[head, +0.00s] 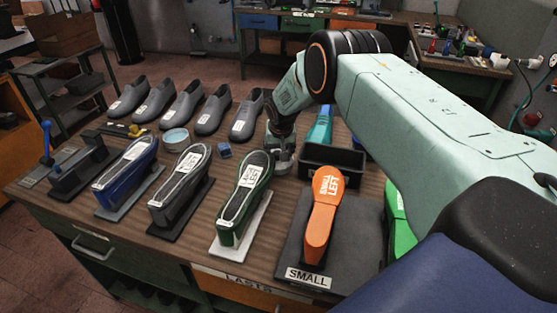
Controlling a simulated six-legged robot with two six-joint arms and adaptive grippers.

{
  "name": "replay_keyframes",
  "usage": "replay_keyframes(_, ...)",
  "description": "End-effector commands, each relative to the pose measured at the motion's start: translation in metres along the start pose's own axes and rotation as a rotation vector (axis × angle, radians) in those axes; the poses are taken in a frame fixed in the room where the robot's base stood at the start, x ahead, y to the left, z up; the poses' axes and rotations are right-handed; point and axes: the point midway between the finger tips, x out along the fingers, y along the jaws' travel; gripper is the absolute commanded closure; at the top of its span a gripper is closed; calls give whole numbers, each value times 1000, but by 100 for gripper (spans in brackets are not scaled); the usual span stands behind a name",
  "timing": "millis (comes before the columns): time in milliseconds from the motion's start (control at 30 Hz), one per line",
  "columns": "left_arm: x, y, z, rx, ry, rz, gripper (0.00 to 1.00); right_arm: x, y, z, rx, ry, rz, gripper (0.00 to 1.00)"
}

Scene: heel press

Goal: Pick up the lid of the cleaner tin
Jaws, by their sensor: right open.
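A round, low tin (176,140) with a pale top and a blue-green side sits on the bench, between the grey shoes and the row of lasts. It looks like the cleaner tin; I cannot tell whether the pale top is a separate lid. My right gripper (282,160) is open and points down over the bench, well to the right of the tin, between the green last and the black bin. Its fingertips are small and dark in the picture. My left gripper is not in view.
Several grey shoes (208,115) stand along the back of the bench. Blue (125,172), grey (180,183), green (243,197) and orange (323,215) lasts stand in front. A small blue block (225,150) lies between tin and gripper. A black bin (331,172) is beside the gripper.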

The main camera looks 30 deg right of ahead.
Motion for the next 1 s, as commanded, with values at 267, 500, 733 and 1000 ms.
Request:
replay_keyframes(267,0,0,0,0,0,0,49,1,-2,-1,-1,1,-1,46)
replay_keyframes(500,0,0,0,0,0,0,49,1,-2,-1,-1,1,0,66)
replay_keyframes(733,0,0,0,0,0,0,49,1,-1,-1,-1,1,0,86)
replay_keyframes(1000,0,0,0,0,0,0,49,0,-2,-1,-1,1,-1,89)
